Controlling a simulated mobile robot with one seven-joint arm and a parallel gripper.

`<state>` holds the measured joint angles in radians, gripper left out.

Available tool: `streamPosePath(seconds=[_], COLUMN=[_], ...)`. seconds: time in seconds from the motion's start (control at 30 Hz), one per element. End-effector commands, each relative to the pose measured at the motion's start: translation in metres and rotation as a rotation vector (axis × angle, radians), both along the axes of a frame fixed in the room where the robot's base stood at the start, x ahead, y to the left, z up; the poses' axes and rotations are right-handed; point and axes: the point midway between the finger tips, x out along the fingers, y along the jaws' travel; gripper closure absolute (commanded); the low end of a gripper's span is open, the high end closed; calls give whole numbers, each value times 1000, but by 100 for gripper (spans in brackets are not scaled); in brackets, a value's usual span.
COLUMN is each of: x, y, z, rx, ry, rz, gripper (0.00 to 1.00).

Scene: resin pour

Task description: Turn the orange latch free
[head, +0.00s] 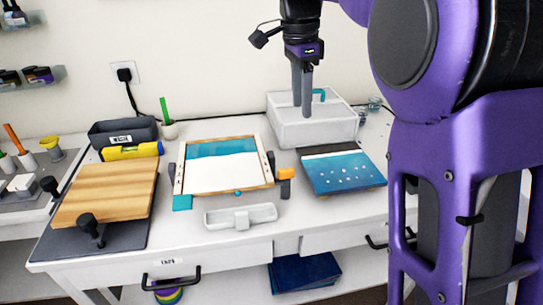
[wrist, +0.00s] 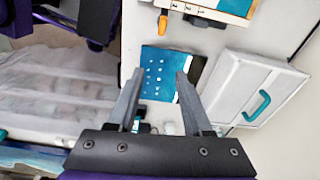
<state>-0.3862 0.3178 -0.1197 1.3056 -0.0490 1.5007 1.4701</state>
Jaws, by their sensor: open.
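The orange latch (head: 286,174) is a small orange piece on a dark body, at the right side of the wooden-framed tray (head: 225,188) on the table. In the wrist view the orange latch (wrist: 163,25) shows at the top, near the edge of the frame. My gripper (head: 304,112) points down, open and empty, in front of the white box at the back and well above and behind the latch. In the wrist view my gripper (wrist: 159,74) has its fingers apart with nothing between them. Nothing touches the latch.
A white lidded box (head: 290,132) with a teal handle stands at the back. A blue dotted panel (head: 343,174) lies right of the latch. A white tray (head: 240,217) is in front, a wooden board (head: 105,192) to the left. A narrow strip of table is clear around the latch.

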Motion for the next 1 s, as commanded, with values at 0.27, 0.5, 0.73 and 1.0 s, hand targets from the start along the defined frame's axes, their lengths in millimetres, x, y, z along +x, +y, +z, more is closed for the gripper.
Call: streamPosePath(seconds=[0.27, 0.5, 0.73, 1.0], x=[-4, -4, -4, -4], y=[17, 17, 17, 16], z=[-10, -55, -106, -156], rx=[82, 80, 79, 79], ry=[42, 44, 42, 41], rz=[-101, -98, -97, -97], gripper=[50, 50, 50, 50])
